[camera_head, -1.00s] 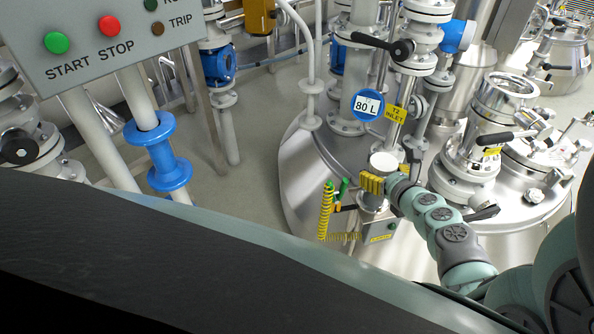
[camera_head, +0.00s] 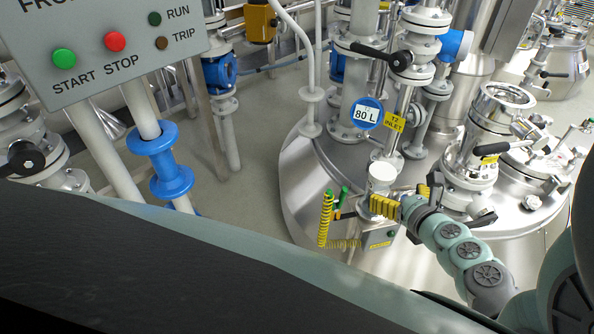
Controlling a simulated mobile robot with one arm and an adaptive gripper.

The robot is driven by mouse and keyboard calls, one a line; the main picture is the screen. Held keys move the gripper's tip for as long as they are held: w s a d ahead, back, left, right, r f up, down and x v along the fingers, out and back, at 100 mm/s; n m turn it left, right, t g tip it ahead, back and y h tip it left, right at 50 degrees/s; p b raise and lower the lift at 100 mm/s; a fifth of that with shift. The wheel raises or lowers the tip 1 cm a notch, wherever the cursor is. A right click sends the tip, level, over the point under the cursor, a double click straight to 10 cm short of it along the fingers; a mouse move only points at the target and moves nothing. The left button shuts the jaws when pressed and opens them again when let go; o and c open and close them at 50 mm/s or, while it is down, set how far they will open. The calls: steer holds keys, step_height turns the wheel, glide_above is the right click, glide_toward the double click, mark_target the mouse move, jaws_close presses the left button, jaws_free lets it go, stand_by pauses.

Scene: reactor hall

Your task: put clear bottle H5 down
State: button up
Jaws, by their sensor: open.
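A pale, round-topped cylinder (camera_head: 382,177) stands upright on a small grey unit (camera_head: 378,235) with a yellow label, in front of the reactor vessel. It may be clear bottle H5, but I cannot read a label on it. My gripper (camera_head: 402,196) comes in from the right, with its yellow ribbed fingers spread apart just right of and in front of the cylinder. The near finger hides part of the cylinder's lower body. I cannot tell whether a finger touches it. Nothing shows held between the fingers.
The steel reactor vessel (camera_head: 300,185) carries pipes, valves and an 80 L tag (camera_head: 366,113). A yellow coiled hose (camera_head: 326,218) and green-capped parts stand left of the unit. A control panel (camera_head: 110,45) is at upper left. Open floor (camera_head: 240,190) lies left of the vessel.

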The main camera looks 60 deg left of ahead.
steer(key=shift+v, duration=2.45)
